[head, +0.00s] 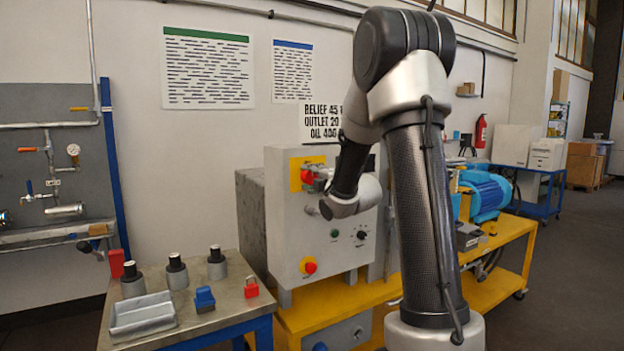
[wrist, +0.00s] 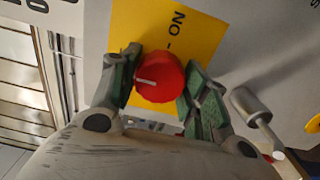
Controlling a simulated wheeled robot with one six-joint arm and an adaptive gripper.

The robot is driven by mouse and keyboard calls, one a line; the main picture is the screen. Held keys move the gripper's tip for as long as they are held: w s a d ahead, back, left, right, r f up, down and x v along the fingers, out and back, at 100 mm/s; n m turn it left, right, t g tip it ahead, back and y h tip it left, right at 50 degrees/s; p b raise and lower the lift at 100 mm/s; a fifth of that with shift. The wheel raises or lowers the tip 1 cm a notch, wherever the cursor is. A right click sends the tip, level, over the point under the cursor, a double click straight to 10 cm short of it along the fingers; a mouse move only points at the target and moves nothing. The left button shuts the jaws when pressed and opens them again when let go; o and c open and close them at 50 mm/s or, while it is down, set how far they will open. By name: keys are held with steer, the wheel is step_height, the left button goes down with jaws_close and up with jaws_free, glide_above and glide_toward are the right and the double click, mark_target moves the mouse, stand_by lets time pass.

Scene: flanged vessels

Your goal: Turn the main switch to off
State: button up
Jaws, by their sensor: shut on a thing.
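The main switch is a round red knob (wrist: 160,84) with a white mark, on a yellow plate (wrist: 208,48) lettered ON. In the wrist view the white mark points left, while the ON lettering is above the knob. My gripper (wrist: 160,73) has its green-padded fingers on both sides of the knob and is shut on it. In the head view the switch (head: 306,175) is at the upper left of the grey cabinet front (head: 290,225), partly hidden by my gripper (head: 316,181).
A grey cylindrical part (wrist: 250,104) sticks out beside the right finger. A workbench (head: 226,305) with a metal tray (head: 143,315) stands at left.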

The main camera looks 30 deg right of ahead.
steer(key=shift+f, duration=0.1)
steer(key=o, duration=1)
steer(key=s, duration=0.7)
steer(key=shift+s, duration=0.3)
